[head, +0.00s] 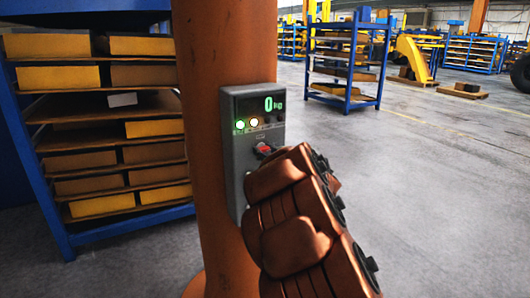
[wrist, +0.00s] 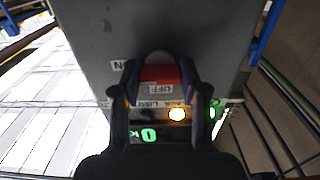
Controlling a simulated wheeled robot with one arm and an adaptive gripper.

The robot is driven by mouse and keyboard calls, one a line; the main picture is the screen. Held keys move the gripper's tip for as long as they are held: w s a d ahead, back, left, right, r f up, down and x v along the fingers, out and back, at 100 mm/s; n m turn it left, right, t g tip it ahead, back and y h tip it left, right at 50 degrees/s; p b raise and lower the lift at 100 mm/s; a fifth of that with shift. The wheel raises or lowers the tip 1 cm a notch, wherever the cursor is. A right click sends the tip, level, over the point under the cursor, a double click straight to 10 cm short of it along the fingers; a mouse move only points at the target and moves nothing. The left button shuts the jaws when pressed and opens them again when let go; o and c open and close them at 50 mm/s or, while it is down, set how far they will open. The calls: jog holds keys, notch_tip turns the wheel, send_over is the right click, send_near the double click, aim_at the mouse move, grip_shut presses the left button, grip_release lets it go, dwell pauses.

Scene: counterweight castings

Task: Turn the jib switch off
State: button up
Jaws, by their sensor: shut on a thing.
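The grey control box (head: 235,140) is fixed to an orange column. Its jib switch (head: 264,149) has a red part, partly hidden by my arm in the head view. In the wrist view the red switch (wrist: 160,76) sits between the dark fingers of my gripper (wrist: 160,84), which is shut on it. An OFF label shows by the red part, and a partly covered label ending in N is to its left. The display (head: 272,104) reads 0 kg.
The orange column (head: 225,45) stands directly behind the box. A blue rack (head: 65,235) with yellow and brown blocks is close on the left. Another blue rack (head: 348,100) stands farther back. The floor (head: 440,200) on the right is clear.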

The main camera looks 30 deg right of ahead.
jog(key=shift+f+n, duration=0.1)
jog(key=shift+n, duration=0.2)
jog(key=shift+n+b, duration=6.25)
jog(key=shift+n, duration=2.35)
jog(key=o, duration=1.1)
jog(key=shift+o, duration=0.2)
